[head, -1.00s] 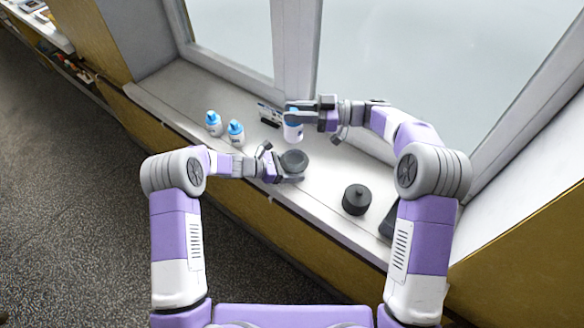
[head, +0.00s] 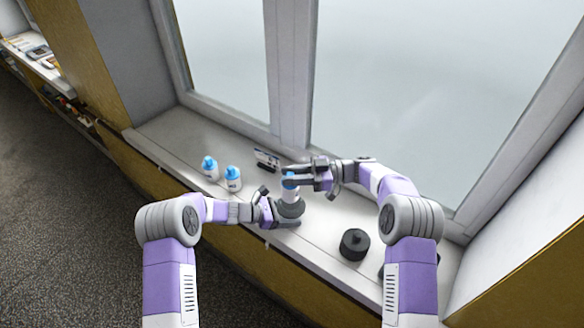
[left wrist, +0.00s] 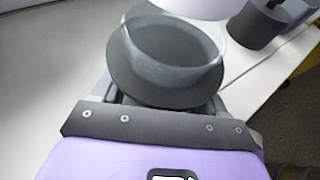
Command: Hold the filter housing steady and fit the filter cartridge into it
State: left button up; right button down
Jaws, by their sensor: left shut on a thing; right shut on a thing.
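The filter housing (head: 291,208) is a round dark grey cup. The left wrist view shows its clear upper wall and empty-looking inside (left wrist: 165,55). My left gripper (head: 280,216) is shut on it and holds it upright at the sill. The filter cartridge (head: 290,192) is white with a blue top, and my right gripper (head: 288,179) is shut on its upper part. It hangs upright above the housing. Its pale underside (left wrist: 205,6) shows at the top of the left wrist view, over the housing's far side. I cannot tell whether it touches the rim.
A dark round lid with a knob (head: 354,245) lies on the white sill (head: 322,222) to the right. The window is close behind.

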jog(key=shift+n+g, duration=0.4)
jog(key=shift+g, duration=0.2)
jog(key=shift+d+f, duration=0.1)
jog(key=shift+f, duration=2.05)
jog(key=c, duration=0.8)
grip_release()
jog(key=shift+r, duration=3.55)
